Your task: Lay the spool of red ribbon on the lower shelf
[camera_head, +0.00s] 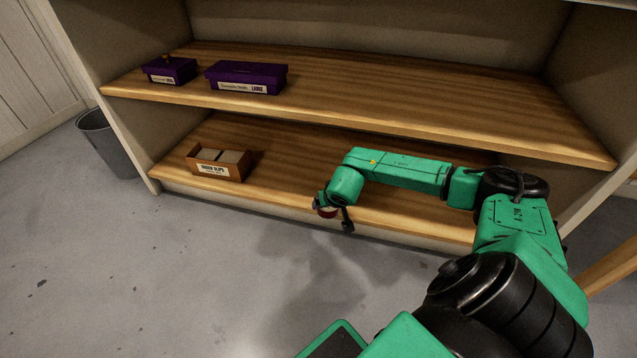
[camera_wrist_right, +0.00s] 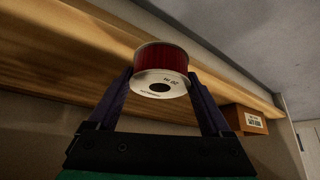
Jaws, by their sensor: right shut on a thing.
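The spool of red ribbon (camera_wrist_right: 161,68) has red sides and a white end face with a dark hole. In the right wrist view it sits between the two fingers of my right gripper (camera_wrist_right: 160,90), which is shut on it. The gripper is at the front edge of the lower shelf (camera_head: 290,170). I cannot tell whether the spool touches the shelf. My left gripper is not in view.
An orange-brown box (camera_head: 218,163) with a white label stands on the lower shelf at left. Two purple boxes, small (camera_head: 170,70) and large (camera_head: 246,77), stand on the upper shelf (camera_head: 400,95). A grey bin (camera_head: 108,143) stands left of the unit. The lower shelf between box and arm is clear.

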